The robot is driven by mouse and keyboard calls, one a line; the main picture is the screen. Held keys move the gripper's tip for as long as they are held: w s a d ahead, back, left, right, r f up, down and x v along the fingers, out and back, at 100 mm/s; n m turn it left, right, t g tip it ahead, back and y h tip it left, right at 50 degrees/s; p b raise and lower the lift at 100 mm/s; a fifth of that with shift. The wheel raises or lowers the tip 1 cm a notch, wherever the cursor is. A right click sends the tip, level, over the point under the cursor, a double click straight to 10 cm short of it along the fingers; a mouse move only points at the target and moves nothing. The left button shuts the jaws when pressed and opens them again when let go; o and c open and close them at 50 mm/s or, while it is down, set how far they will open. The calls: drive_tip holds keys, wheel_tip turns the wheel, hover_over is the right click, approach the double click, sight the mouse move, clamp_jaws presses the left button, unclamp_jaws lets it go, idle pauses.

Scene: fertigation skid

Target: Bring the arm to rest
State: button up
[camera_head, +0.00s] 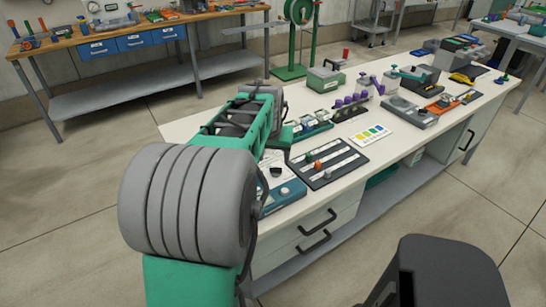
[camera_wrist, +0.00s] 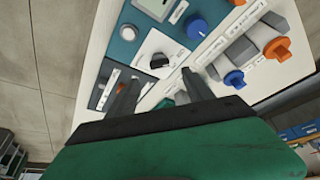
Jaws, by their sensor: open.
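My gripper (camera_wrist: 158,84) is in the lower middle of the wrist view. Its two dark fingers are spread apart with nothing between them. Beyond the fingertips is a teal and white control unit (camera_wrist: 122,52) with a black knob (camera_wrist: 158,61) on a white plate and a blue knob (camera_wrist: 197,28). I cannot tell whether the fingers touch it. In the head view my green and grey arm reaches over the near left part of the white bench (camera_head: 205,122). It hides the gripper and part of the control unit (camera_head: 287,194).
A dark slotted board (camera_head: 328,166) with small coloured pieces lies right of the arm. A colour card (camera_head: 371,134) and a rack of purple-capped items (camera_head: 350,106) are farther back. Orange and blue knobs (camera_wrist: 277,47) show beside the unit. Floor right of the bench is open.

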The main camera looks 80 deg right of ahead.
drive_tip(key=w+a+r+n+t+y+p, duration=0.25)
drive_tip(key=w+a+n, duration=0.45)
drive_tip(key=w+a, duration=1.4)
drive_tip(key=w+a+n+y+p, duration=0.1)
drive_tip(key=a+n, duration=0.9)
drive_tip(key=a, duration=1.9)
drive_tip(key=shift+w+a+y+p, duration=0.3)
drive_tip(key=shift+y+p, duration=0.25)
drive_tip(key=shift+p, duration=0.15)
drive_tip(key=shift+r, duration=0.1)
